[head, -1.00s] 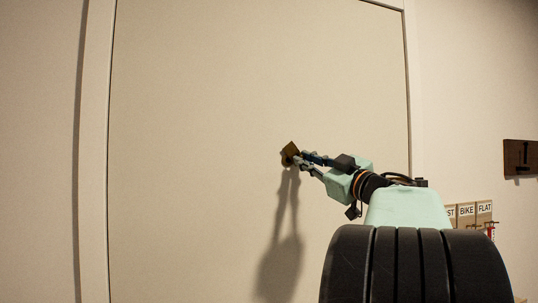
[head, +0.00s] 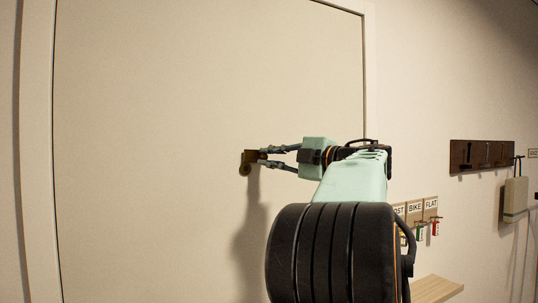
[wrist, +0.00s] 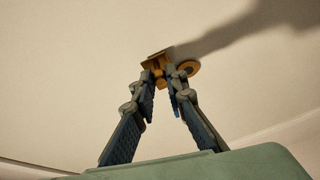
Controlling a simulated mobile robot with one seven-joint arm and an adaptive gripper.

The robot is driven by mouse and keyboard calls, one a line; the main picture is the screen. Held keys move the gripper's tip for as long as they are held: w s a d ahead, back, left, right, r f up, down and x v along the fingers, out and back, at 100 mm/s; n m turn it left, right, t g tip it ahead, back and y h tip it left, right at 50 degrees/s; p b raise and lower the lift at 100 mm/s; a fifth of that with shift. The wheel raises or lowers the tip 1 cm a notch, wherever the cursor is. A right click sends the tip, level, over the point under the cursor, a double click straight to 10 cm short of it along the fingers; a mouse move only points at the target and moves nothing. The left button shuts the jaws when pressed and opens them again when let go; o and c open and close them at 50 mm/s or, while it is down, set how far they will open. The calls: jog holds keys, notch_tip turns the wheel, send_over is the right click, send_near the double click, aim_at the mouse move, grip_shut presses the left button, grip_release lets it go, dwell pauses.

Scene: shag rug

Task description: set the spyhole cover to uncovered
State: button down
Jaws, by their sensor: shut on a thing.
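The brass spyhole cover (head: 250,155) is a small plate on the pale door (head: 200,80). A round brass piece, which looks like the spyhole ring (head: 245,170), shows just below and left of the plate. In the wrist view the cover (wrist: 153,61) lies at my fingertips, and the ring (wrist: 188,68) shows beside it with a darker middle, apparently clear of the plate. My gripper (head: 263,157) is shut on the cover, reaching in from the right; its fingertips (wrist: 162,74) meet at the brass. The part between the fingertips is hidden.
A dark rack (head: 482,155) is on the wall at right. Below it are labelled key hooks (head: 415,212) with small coloured tags, a wooden shelf (head: 435,289) and a hanging pale bag-like thing (head: 515,198). The door face around the cover is bare.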

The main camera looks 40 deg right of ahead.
jog(key=shift+r+n, duration=0.2)
jog(key=shift+n, duration=0.3)
jog(key=c, duration=1.9)
grip_release()
jog(key=shift+c, duration=0.2)
jog(key=s+d, duration=0.1)
jog(key=s, duration=1)
jog(key=shift+s+d+r, duration=0.15)
jog(key=shift+s+d, duration=0.25)
